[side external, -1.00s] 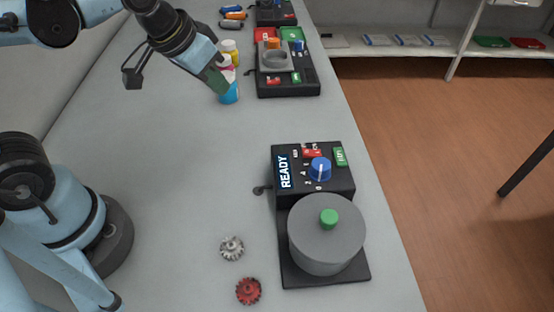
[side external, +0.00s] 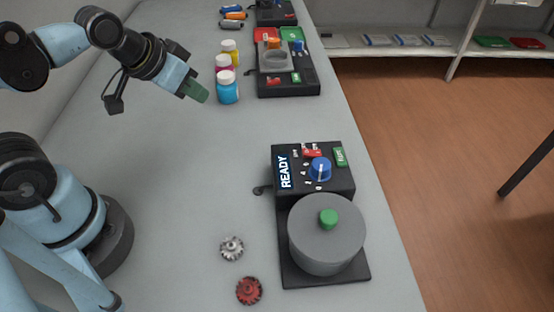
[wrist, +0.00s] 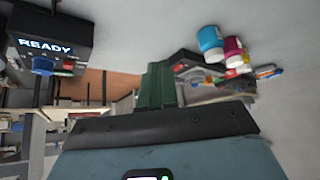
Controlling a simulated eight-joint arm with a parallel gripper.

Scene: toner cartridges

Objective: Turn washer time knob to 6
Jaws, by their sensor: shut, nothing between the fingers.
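The washer (side external: 292,208) is a black unit with a READY display, red and green buttons, and a grey drum lid with a green knob. Its blue time knob (side external: 320,169) has a white pointer line and small marks around it, too small to read. In the wrist view the washer's panel (wrist: 45,30) shows at the top left, with the blue knob (wrist: 44,65) at its edge. My gripper (side external: 199,93) is shut and empty, with green fingertips, in the air beside the bottles, well away from the knob. It also shows in the wrist view (wrist: 158,85).
Blue, pink and yellow bottles (side external: 228,88) stand near my gripper. A silver gear (side external: 231,248) and a red gear (side external: 248,290) lie left of the washer. The table between is clear.

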